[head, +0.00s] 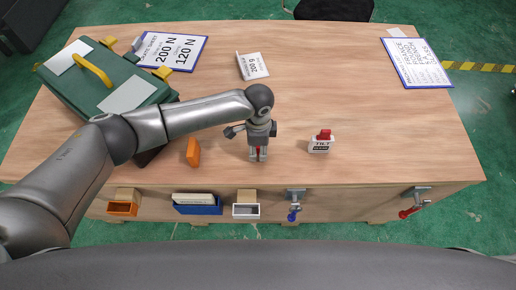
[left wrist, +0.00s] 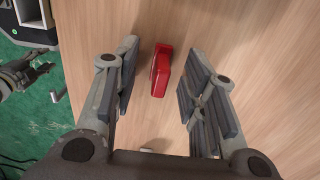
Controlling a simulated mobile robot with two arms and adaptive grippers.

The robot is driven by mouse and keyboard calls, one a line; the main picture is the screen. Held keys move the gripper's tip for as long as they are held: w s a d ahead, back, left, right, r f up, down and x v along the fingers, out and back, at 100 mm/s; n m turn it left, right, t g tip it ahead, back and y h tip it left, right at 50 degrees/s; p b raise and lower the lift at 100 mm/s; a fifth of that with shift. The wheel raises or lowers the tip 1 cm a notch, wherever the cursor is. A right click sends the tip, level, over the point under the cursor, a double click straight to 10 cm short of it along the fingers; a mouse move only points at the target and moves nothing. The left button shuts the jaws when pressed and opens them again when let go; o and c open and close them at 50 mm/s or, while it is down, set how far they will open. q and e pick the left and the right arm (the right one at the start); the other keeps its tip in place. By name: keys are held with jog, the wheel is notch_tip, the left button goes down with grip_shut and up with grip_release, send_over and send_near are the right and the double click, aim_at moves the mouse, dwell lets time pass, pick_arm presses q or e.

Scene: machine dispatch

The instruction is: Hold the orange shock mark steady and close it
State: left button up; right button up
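An orange piece (head: 193,151), the only orange thing on the tabletop, stands left of my left gripper. I cannot read a label on it. My left gripper (head: 258,153) points down over the table, with its fingers apart. A small red block-like object (left wrist: 160,70) is between the open fingers (left wrist: 158,88) in the left wrist view. A gap shows on both sides of it. In the head view it is mostly hidden by the gripper. A grey jointed part (left wrist: 20,75), perhaps my right gripper, shows at the left edge of the wrist view, its fingers unclear.
A white TILT mark with a red top (head: 321,145) stands to the right. A green case (head: 110,85) and a blue-edged sheet (head: 198,52) are at the left. A small card (head: 252,66) and another sheet (head: 416,62) lie farther back. Bins and clamps line the front edge.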

pick_arm(q)
jog(key=shift+f, duration=0.15)
jog(key=shift+c, duration=0.5)
jog(key=c, duration=0.7)
jog(key=shift+r, duration=0.65)
jog(key=s+a+r, duration=0.2)
jog(key=s+r, duration=0.2)
jog(key=s+a+r, duration=0.2)
jog(key=s+r, duration=0.1)
jog(key=s, duration=0.1)
jog(key=s+a+r, duration=0.2)
jog(key=s+r, duration=0.2)
jog(key=shift+s+a+r, duration=0.15)
jog(key=shift+a+r, duration=0.2)
jog(key=shift+a, duration=0.05)
